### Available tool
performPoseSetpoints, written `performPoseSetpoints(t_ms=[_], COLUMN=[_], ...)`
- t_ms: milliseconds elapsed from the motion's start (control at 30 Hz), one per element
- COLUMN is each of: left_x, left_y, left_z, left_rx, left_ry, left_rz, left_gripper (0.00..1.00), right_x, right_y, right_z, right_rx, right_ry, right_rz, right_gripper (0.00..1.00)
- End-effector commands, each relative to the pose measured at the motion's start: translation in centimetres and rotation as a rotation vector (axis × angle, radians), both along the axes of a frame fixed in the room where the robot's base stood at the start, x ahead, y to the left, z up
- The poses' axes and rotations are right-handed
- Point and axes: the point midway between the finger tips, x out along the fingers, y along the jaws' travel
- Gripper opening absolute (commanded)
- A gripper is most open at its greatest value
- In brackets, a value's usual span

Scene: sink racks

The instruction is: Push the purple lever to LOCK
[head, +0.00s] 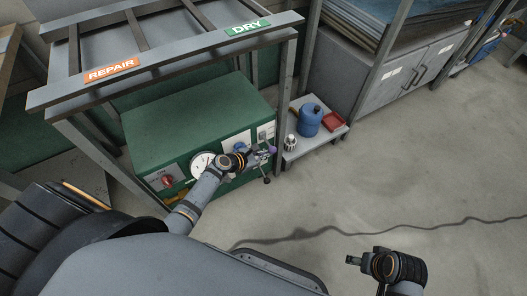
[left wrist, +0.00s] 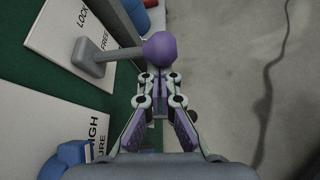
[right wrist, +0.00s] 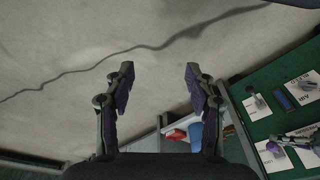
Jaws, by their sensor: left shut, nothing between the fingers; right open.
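The purple lever is a grey rod with a round purple knob (left wrist: 160,49), on a grey base (left wrist: 92,57) fixed to a white plate marked LOCK and FREE (left wrist: 75,28). In the left wrist view the rod stands level with the word FREE. My left gripper (left wrist: 158,80) is shut and empty, its fingertips just at the knob; whether they touch it I cannot tell. In the head view the left gripper (head: 262,155) is at the right front of the green cabinet, with the knob (head: 271,149) beside it. My right gripper (right wrist: 158,85) is open and empty over bare floor.
The green cabinet (head: 190,115) carries a dial (head: 201,164) and a red knob (head: 166,180). A rack with REPAIR (head: 111,70) and DRY (head: 247,27) signs stands above it. A low shelf with a blue canister (head: 309,120) is at its right. Floor to the right is clear except a dark cable.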

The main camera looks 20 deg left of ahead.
Motion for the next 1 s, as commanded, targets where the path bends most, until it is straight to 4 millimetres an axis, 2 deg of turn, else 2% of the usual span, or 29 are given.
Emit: performPoseSetpoints(t_ms=[33,100,300,500,700,1000], left_x=[0.2,0.1,0.0,0.0,0.1,0.0], left_y=[-0.1,-0.1,-0.2,-0.2,-0.1,-0.1], left_z=[1.1,1.3,2.2,3.0,3.6,3.8], left_rx=[-0.024,-0.061,-0.162,-0.265,-0.346,-0.398], left_ry=[0.015,0.045,0.124,0.203,0.266,0.308], left_rz=[0.0,0.0,0.0,0.0,0.001,0.0], left_gripper=[0.0,0.0,0.0,0.0,0.0,0.0], right_x=[-0.1,-0.3,0.2,-0.4,-1.4,-2.1], right_y=[-0.3,-0.6,-1.9,-3.1,-3.8,-4.3], right_z=[1.5,2.0,-4.7,-9.5,-12.3,-13.9], right_rx=[-0.01,-0.026,-0.047,-0.066,-0.078,-0.085], right_ry=[0.024,0.061,0.056,0.045,0.038,0.032], right_rz=[-0.001,-0.005,-0.024,-0.033,-0.035,-0.037], right_gripper=[0.55,0.55,0.55,0.55,0.55,0.55])
